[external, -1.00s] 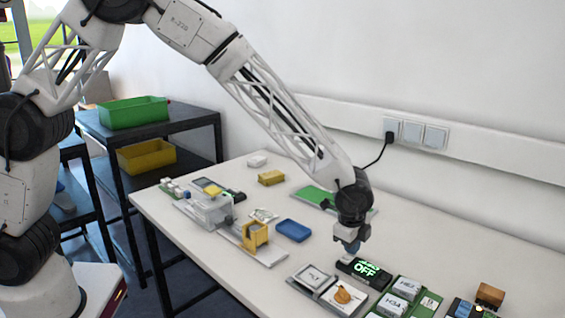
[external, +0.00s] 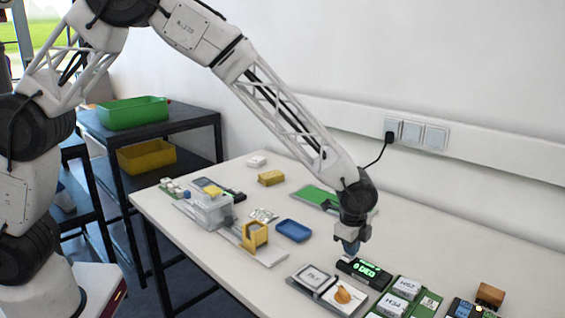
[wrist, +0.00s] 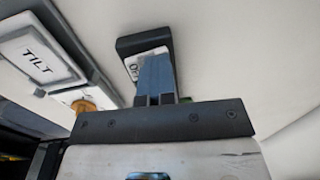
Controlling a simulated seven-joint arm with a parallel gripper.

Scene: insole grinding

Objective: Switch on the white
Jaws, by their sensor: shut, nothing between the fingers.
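A black box with a lit green display (external: 364,271) lies on the table at the front right. Its display text is small and I cannot read it surely. My gripper (external: 350,252) is shut and empty, pointing down at the left rear end of this box. In the wrist view the closed blue-grey fingers (wrist: 155,72) overlap the black box (wrist: 143,41) and hide part of its white face. I cannot tell whether the fingertips touch it. White modules lie nearby, one marked TILT (wrist: 38,54); which white thing is meant is not clear.
A grey tray with a white tile and an orange knob (external: 343,294) lies just left of the box. A green board with white blocks (external: 406,287) is at its right. A blue tray (external: 293,230) and a yellow holder (external: 254,236) stand further left.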

